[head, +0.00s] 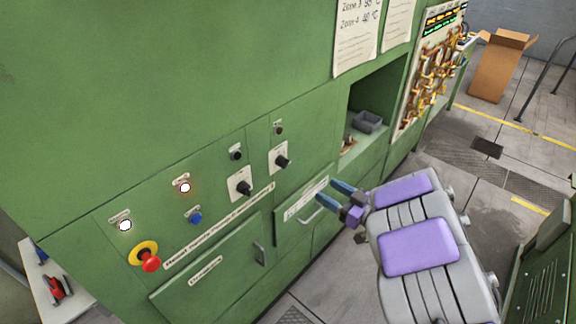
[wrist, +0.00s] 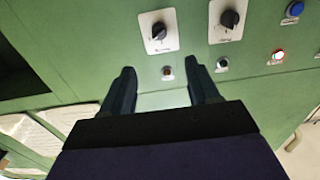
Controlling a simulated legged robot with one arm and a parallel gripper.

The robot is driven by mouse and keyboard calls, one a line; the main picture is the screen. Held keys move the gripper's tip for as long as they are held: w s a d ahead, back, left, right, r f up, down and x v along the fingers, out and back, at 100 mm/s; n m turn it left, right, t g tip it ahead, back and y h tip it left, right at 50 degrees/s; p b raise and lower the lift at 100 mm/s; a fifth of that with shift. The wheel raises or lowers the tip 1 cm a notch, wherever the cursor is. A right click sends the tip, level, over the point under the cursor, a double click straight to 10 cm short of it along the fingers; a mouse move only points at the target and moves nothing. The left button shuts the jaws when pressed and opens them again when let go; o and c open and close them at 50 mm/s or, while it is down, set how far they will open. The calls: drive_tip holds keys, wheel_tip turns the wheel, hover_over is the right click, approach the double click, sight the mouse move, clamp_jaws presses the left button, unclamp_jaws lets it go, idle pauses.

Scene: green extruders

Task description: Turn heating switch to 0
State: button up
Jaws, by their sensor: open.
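Two black rotary switches on white plates sit on the green machine panel: the left one (head: 243,187) and the right one (head: 282,161). Their labels are too small to read, so I cannot tell which is the heating switch. The wrist view shows the same kind of switches, one at its upper middle (wrist: 158,31) and one farther right (wrist: 229,19). My gripper (head: 327,189) is open and empty, to the right of both switches and apart from them. In the wrist view its fingers (wrist: 160,68) point toward the panel, below the upper-middle switch.
A red emergency button (head: 150,262) on a yellow ring, a blue button (head: 195,217) and lit lamps (head: 184,187) share the panel. Below are cabinet doors with handles (head: 260,253). An open recess holds a grey box (head: 367,122).

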sight(285, 165)
drive_tip(key=b+x, duration=0.2)
drive_tip(key=x, duration=1.4)
drive_tip(key=shift+w, duration=0.2)
drive_tip(key=shift+a, duration=0.1)
drive_tip(key=c, duration=1)
drive_tip(key=shift+n+b, duration=0.35)
drive_tip(key=shift+n, duration=0.05)
drive_tip(key=n+b, duration=0.1)
drive_tip(key=n, duration=0.1)
drive_tip(key=n+b, duration=0.1)
drive_tip(key=n, duration=0.1)
drive_tip(key=shift+f+n, duration=0.2)
drive_tip(key=shift+n, duration=0.1)
drive_tip(key=n+b, duration=0.2)
drive_tip(key=n, duration=0.2)
drive_tip(key=shift+n+b, duration=0.9)
drive_tip(key=shift+n, duration=0.3)
drive_tip(key=shift+c, duration=0.2)
